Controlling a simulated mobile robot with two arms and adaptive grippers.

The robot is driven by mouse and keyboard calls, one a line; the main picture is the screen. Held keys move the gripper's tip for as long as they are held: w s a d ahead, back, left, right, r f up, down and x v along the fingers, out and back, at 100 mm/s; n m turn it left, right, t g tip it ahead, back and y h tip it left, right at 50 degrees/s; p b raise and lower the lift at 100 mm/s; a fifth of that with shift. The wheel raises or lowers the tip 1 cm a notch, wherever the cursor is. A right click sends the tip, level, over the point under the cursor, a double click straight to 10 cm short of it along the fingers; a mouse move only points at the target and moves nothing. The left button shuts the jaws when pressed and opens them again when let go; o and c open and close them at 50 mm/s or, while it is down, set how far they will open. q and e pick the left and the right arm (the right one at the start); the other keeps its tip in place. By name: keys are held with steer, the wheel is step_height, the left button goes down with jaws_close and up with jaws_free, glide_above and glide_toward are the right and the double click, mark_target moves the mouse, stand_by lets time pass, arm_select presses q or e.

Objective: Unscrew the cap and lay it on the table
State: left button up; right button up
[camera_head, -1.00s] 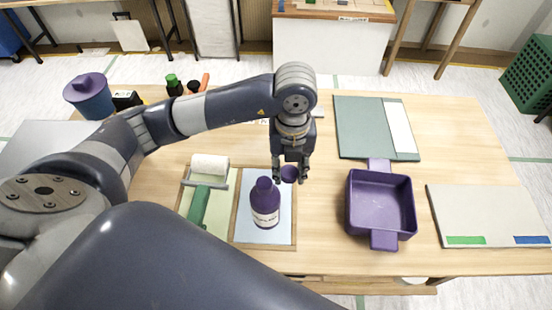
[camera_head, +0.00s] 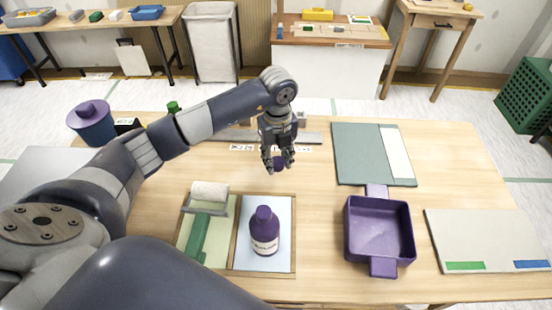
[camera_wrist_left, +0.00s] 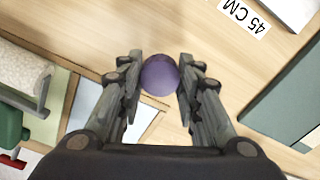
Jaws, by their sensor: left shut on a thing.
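My left gripper (camera_head: 278,163) is shut on a purple round cap (camera_head: 278,164). The cap also shows between the two fingers in the left wrist view (camera_wrist_left: 160,75). A purple bottle (camera_head: 264,232) with a white label stands upright on the light blue pad of a wooden-framed tray (camera_head: 236,236), apart from the cap. The gripper is behind the bottle, over the bare wooden table (camera_head: 325,225). I cannot tell whether the cap touches the table. My right gripper is not in view.
A green-handled roller (camera_head: 199,226) lies left of the bottle. A purple square tray (camera_head: 379,229) stands to the right. A green and white board (camera_head: 373,153) lies behind it and a grey board (camera_head: 485,238) at far right. A blue bucket (camera_head: 91,122) stands back left.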

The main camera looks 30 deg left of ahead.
mark_target(276, 161)
arm_select(q)
steer(key=shift+w+a+f, duration=0.1)
steer(key=shift+w+a, duration=0.6)
steer(key=shift+w, duration=0.3)
step_height(276, 161, down, 3)
steer(key=shift+f+p, duration=0.2)
steer(key=shift+p, duration=0.3)
steer(key=shift+f, duration=0.1)
steer(key=shift+f, duration=0.15)
steer(key=o, duration=1.1)
steer(key=shift+o, duration=0.2)
